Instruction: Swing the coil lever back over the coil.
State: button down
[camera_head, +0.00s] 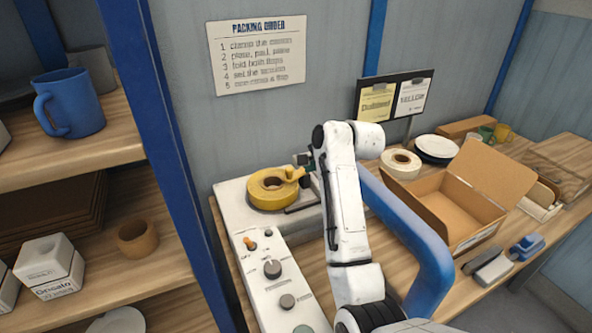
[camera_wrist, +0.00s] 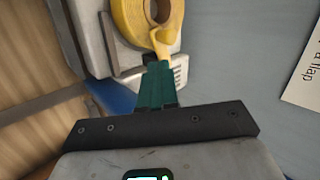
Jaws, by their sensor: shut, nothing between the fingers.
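A yellow coil-like ring (camera_head: 260,196) lies on the far end of the white machine (camera_head: 232,208); it also shows at the top of the wrist view (camera_wrist: 135,22). A short yellow arm, which looks like the coil lever (camera_head: 291,174), sticks out from the ring toward my gripper; it also shows in the wrist view (camera_wrist: 161,44). My gripper (camera_wrist: 158,66) is shut and empty. Its green fingertips are at the end of the yellow arm; I cannot tell whether they touch. In the head view my gripper (camera_head: 303,160) is partly hidden by my arm.
A dark bar (camera_head: 302,208) lies beside the ring. Knobs (camera_head: 272,268) and an orange switch (camera_head: 250,243) are on the machine's near part. An open cardboard box (camera_head: 455,205) and a tape roll (camera_head: 400,164) stand to the right. A blue post (camera_head: 165,130) and shelf stand left.

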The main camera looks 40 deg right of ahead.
aim_at(292, 176)
jog(key=p+x, duration=0.1)
jog(key=x, duration=0.7)
jog(key=shift+w+f, duration=0.2)
jog(key=shift+f, duration=0.1)
